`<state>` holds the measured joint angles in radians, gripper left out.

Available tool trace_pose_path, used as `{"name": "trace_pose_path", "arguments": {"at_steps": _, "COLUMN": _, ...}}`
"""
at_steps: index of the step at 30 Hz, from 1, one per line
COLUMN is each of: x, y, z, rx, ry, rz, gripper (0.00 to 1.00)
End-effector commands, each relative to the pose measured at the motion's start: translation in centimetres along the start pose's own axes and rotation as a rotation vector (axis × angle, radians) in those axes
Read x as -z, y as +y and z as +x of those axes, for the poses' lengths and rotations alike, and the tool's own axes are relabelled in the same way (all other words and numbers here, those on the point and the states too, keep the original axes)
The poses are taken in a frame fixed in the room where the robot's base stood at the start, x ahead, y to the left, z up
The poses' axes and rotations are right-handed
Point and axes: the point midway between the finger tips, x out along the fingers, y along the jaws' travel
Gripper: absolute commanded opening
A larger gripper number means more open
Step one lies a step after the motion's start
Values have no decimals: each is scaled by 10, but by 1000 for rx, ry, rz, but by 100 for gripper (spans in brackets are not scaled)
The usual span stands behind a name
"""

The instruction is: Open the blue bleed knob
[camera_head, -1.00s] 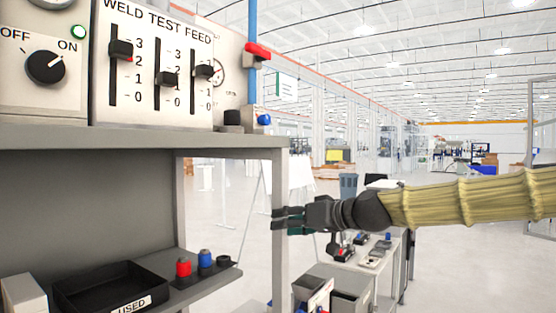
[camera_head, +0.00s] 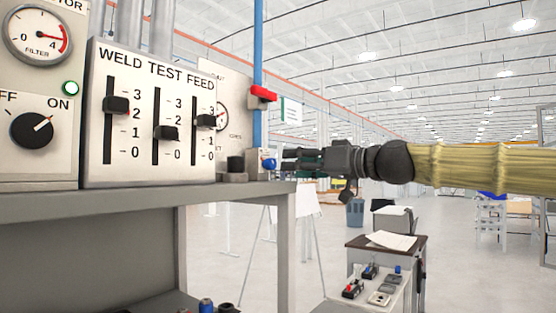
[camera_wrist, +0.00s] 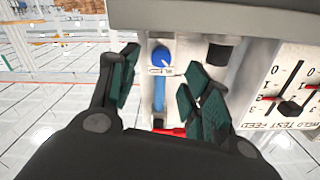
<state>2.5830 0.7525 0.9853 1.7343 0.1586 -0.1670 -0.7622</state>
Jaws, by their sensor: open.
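The blue bleed knob (camera_head: 268,164) sits on a small pale block at the right end of the bench top, below the blue pipe (camera_head: 257,60). My gripper (camera_head: 285,160) is level with the knob, just right of it, with its fingers pointing left at it. In the wrist view the knob (camera_wrist: 162,57) shows ahead, between the spread green-padded fingertips of my gripper (camera_wrist: 155,82). The fingers are open and empty. I cannot tell from these views whether a fingertip touches the knob or its block.
A red valve handle (camera_head: 263,94) is on the blue pipe above my gripper. A black knob (camera_head: 235,164) stands left of the blue one. The slider panel (camera_head: 150,120) is further left. The bench top edge (camera_head: 150,205) runs just below.

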Motion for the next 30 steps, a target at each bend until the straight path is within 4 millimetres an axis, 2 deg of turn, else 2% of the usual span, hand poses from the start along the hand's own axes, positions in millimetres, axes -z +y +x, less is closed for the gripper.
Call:
{"name": "trace_pose_path", "arguments": {"at_steps": 6, "x": 1, "y": -2, "z": 32, "rx": 3, "ry": -3, "rz": 3, "gripper": 48}}
{"name": "trace_pose_path", "arguments": {"at_steps": 12, "x": 1, "y": -2, "z": 51, "rx": 3, "ry": -2, "rz": 2, "gripper": 48}}
{"name": "trace_pose_path", "arguments": {"at_steps": 18, "x": -1, "y": -2, "z": 59, "rx": 4, "ry": -2, "rz": 1, "gripper": 48}}
{"name": "trace_pose_path", "arguments": {"at_steps": 26, "x": -1, "y": -2, "z": 60, "rx": 4, "ry": -1, "rz": 1, "gripper": 48}}
{"name": "trace_pose_path", "arguments": {"at_steps": 30, "x": -1, "y": -2, "z": 60, "rx": 4, "ry": -1, "rz": 1, "gripper": 26}}
